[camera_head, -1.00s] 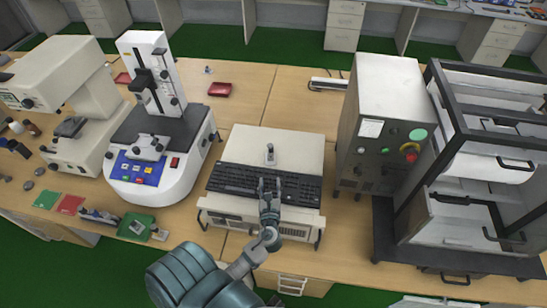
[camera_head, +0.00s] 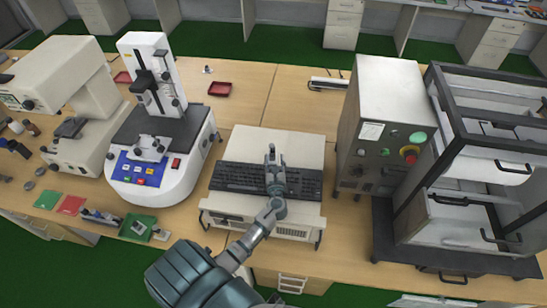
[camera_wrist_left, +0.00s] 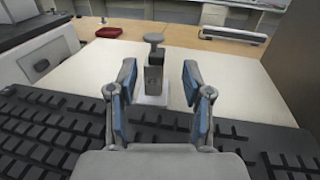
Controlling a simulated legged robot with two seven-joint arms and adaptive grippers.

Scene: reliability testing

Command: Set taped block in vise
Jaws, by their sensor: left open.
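A small grey upright block (camera_wrist_left: 154,75) with a round knob on top and a white base (camera_wrist_left: 150,98) stands on the beige instrument's flat top (camera_head: 300,144). My left gripper (camera_head: 274,156) reaches over the keyboard to this block. In the left wrist view, its open fingers (camera_wrist_left: 158,76) stand on either side of the block, with gaps on both sides. In the head view the gripper largely hides the block. A small vise-like clamp (camera_head: 149,146) sits on the white tester (camera_head: 170,180) with a blue panel, at the left. My right gripper is not in view.
A black keyboard (camera_head: 235,178) lies at the front of the beige instrument, under my left gripper. A tall control cabinet (camera_head: 372,150) and a black-framed rack (camera_head: 440,195) stand to the right. A red tray (camera_head: 220,89) lies behind. The table behind the instrument is mostly clear.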

